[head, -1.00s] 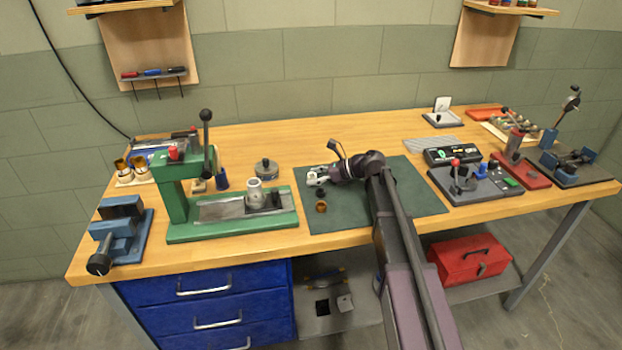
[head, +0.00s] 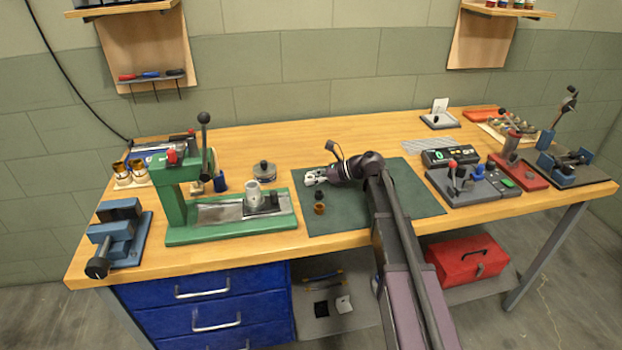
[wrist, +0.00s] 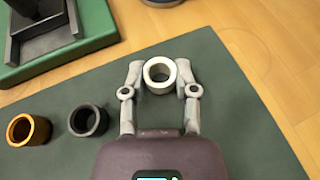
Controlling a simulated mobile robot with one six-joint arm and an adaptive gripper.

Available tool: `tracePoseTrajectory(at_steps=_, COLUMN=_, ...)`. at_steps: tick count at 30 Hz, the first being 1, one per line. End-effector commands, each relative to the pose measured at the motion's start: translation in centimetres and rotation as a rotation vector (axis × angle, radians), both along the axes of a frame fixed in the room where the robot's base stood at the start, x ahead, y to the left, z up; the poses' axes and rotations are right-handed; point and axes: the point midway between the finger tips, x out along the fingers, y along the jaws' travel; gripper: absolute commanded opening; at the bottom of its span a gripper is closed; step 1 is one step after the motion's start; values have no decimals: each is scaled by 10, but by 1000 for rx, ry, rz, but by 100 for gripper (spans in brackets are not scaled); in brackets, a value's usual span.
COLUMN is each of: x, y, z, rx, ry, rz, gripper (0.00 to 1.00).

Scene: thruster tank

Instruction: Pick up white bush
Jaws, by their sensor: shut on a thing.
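The white bush (wrist: 160,87) is a short white ring standing between my gripper's fingertips in the wrist view. My gripper (wrist: 160,78) is shut on it, with one finger against each side. In the head view my gripper (head: 309,178) is over the left part of the green mat (head: 405,205); the bush is too small there to tell apart from the fingers. Whether the bush touches the mat is not clear.
A black bush (wrist: 88,120) and a brass bush (wrist: 29,130) stand on the mat left of my gripper. A green press (head: 180,205) holding a light cylinder (head: 254,190) stands further left. A black fixture (head: 470,185) stands right of the mat.

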Motion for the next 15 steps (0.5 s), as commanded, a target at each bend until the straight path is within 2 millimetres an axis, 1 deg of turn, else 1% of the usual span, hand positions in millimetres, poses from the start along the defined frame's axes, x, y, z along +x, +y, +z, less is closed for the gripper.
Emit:
tracePoseTrajectory(at_steps=8, x=0, y=0, z=20, rx=0, ry=0, rz=0, gripper=19)
tracePoseTrajectory(at_steps=14, x=0, y=0, z=39, rx=0, ry=0, rz=1, gripper=19)
tracePoseTrajectory(at_steps=15, x=-16, y=-2, z=34, rx=0, ry=0, rz=1, gripper=19)
